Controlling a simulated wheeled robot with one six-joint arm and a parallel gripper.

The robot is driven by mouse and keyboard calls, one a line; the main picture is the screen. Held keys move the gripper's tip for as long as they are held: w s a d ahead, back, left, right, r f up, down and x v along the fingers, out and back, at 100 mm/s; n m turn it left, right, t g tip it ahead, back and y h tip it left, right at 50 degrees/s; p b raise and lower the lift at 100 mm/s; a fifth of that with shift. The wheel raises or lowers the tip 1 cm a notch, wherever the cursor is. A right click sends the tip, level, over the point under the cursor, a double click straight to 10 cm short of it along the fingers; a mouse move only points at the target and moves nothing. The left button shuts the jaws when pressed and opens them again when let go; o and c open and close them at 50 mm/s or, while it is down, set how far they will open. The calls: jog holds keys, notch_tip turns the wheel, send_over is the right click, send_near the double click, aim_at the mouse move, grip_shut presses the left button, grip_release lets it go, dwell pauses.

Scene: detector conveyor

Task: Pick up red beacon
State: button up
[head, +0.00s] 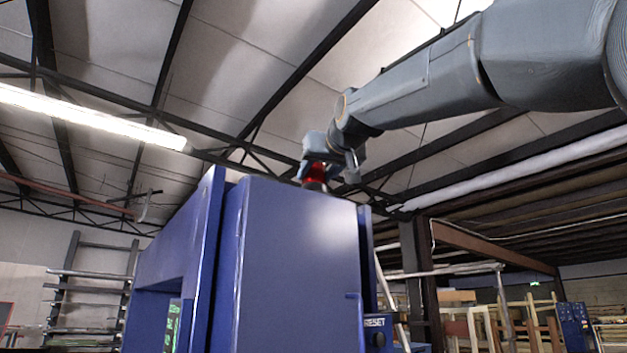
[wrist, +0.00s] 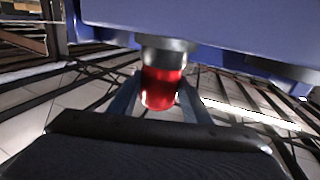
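The red beacon (wrist: 162,88) has a red cap and a grey base, and stands upright on top of the blue machine (head: 290,265). It also shows in the head view (head: 315,172), partly covered by my gripper (head: 325,165). In the wrist view, which is upside down, the machine (wrist: 200,18) is along the top and the beacon points down from it. My gripper's two fingers (wrist: 160,92) lie on either side of the red cap, very close to it. Whether they press on it I cannot tell.
The machine's top edge lies just beyond the beacon's base. A reset panel (head: 375,322) is on the machine's right side. A rack (head: 90,285) stands at the left and wooden frames (head: 500,325) at the right. The air above the machine is clear.

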jog(key=c, duration=0.4)
jog(key=shift+r, duration=0.15)
jog(key=shift+r, duration=4.85)
